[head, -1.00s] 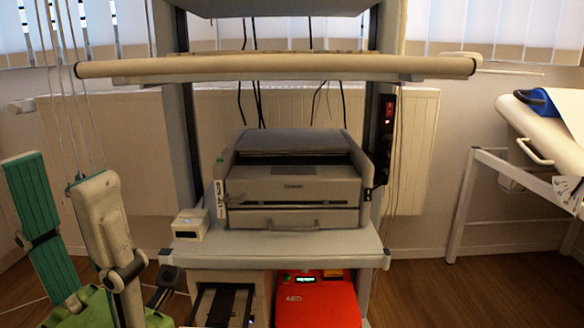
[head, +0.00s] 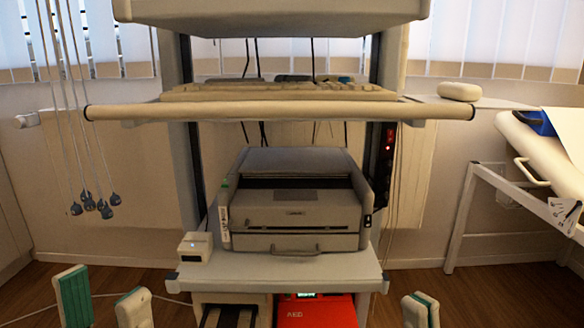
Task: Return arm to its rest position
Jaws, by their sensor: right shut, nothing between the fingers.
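My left gripper (head: 103,290) shows at the bottom left of the head view. Its two fingers with green pads stand upright and clearly apart, with nothing between them. My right gripper (head: 421,300) shows at the bottom, right of the red device. Its fingers are together and hold nothing. Only the finger ends of both grippers are in view; both arms are out of the picture. Neither gripper visibly touches anything.
A rack stands ahead with a keyboard shelf (head: 280,111), a grey printer (head: 295,215) on a lower shelf (head: 290,272), and a red device (head: 315,312) below. Cords with dark ends (head: 95,207) hang at left. A padded bed (head: 535,155) stands at right.

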